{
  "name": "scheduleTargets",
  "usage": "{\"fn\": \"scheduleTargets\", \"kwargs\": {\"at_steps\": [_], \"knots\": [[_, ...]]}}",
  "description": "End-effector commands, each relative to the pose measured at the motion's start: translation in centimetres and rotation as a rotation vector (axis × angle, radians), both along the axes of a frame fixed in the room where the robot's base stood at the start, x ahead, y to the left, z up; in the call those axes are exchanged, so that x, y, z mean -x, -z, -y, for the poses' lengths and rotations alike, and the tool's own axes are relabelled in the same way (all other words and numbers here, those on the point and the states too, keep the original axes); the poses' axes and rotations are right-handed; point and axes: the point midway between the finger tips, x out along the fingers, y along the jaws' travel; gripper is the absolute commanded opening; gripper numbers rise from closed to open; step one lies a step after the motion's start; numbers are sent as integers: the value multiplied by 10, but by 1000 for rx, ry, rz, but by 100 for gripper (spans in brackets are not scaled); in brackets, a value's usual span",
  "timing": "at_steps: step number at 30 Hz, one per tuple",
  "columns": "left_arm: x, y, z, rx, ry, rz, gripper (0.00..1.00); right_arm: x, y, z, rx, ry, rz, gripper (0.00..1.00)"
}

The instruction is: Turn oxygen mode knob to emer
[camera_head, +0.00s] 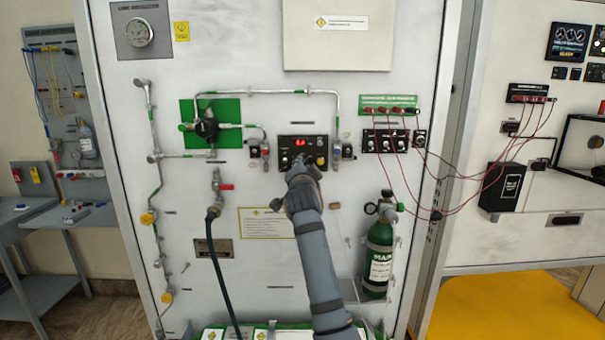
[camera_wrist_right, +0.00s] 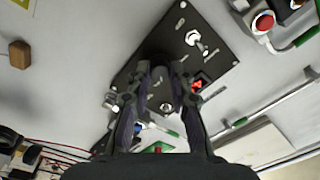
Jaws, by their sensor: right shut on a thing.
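The black oxygen control panel (camera_head: 290,143) is on the white trainer board, with a red lit display and a yellow-marked spot. My right gripper (camera_head: 302,170) reaches up to the panel's lower edge and covers part of it. In the right wrist view my right gripper (camera_wrist_right: 161,84) is against the panel (camera_wrist_right: 210,58), its fingertips closed around a dark rounded knob. The fingers hide most of this knob, so its pointer and setting cannot be read. My left gripper is out of view.
A green oxygen cylinder (camera_head: 380,252) hangs to the right of my arm. A hose valve with a red handle (camera_head: 222,187) is to the left. Red cables (camera_head: 440,176) run across the right side. A toggle switch (camera_wrist_right: 195,38) is near the fingers.

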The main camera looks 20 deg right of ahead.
Motion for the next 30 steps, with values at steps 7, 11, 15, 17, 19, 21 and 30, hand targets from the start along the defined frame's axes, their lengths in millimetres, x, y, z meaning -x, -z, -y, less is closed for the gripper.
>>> {"fn": "scheduleTargets", "kwargs": {"at_steps": [7, 11, 15, 17, 19, 21, 30], "knots": [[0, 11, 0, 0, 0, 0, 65, -1, 3, -1, -156, -2, 41, 0], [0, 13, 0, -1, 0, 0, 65, -1, 3, -1, -211, -2, 56, 0], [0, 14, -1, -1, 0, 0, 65, -1, 2, -1, -249, -2, 67, 0], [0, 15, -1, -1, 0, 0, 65, -1, 2, -1, -260, -1, 70, 0], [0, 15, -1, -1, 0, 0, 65, -1, 2, -2, -268, -1, 72, 0], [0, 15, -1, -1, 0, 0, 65, -1, 1, -2, -272, -1, 74, 0], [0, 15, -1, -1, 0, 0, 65, -1, 1, -2, -276, -2, 76, 0]]}}
